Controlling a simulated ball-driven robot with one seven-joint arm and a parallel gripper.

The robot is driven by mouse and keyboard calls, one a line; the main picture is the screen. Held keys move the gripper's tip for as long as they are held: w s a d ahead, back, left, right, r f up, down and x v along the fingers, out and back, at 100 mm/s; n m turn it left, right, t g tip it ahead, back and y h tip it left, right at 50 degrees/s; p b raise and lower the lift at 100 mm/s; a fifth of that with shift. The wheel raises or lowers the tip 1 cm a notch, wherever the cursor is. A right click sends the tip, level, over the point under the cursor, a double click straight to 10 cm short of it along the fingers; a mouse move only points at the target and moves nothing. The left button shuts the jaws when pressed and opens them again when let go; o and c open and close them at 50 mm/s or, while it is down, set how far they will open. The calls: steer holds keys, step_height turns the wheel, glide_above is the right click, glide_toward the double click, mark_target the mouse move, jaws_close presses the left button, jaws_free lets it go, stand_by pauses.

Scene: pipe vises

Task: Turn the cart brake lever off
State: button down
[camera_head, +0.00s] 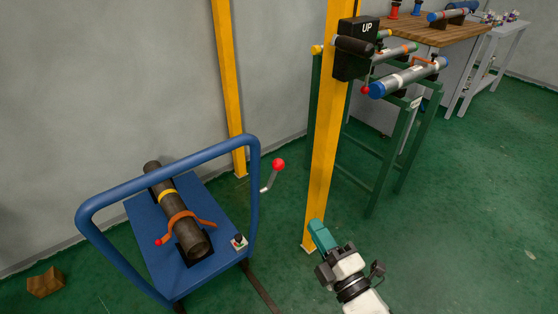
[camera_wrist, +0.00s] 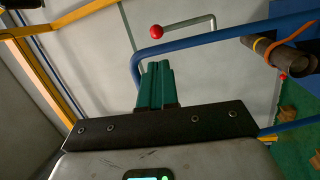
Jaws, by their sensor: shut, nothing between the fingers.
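The lever (camera_head: 270,178) has a bent grey arm and a red ball knob. It stands just right of the blue cart's handle (camera_head: 254,190). The wrist view shows the lever (camera_wrist: 190,27) beyond my fingertips, its red knob at the left end and its grey rod running right. The blue cart (camera_head: 140,222) has a flat deck and a tall tubular handle. My gripper (camera_head: 315,226) has teal fingers, shut and empty, right of and nearer than the lever. The fingers (camera_wrist: 157,66) point toward the handle bar in the wrist view, apart from the red knob.
A brown pipe (camera_head: 160,182) lies strapped on the cart deck. A small black knob (camera_head: 239,241) sits at the deck's right corner. A yellow post (camera_head: 325,150) rises close behind my gripper, carrying a black box marked UP (camera_head: 355,50). A green pipe stand (camera_head: 370,165) is beyond.

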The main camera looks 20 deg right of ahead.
steer(key=n, duration=0.1)
glide_toward(280, 169)
steer(key=w, duration=0.6)
steer(key=shift+w+a+r+b, duration=0.3)
steer(key=shift+w+r+b, duration=0.05)
steer(key=shift+w+b, duration=0.05)
steer(key=shift+r, duration=0.1)
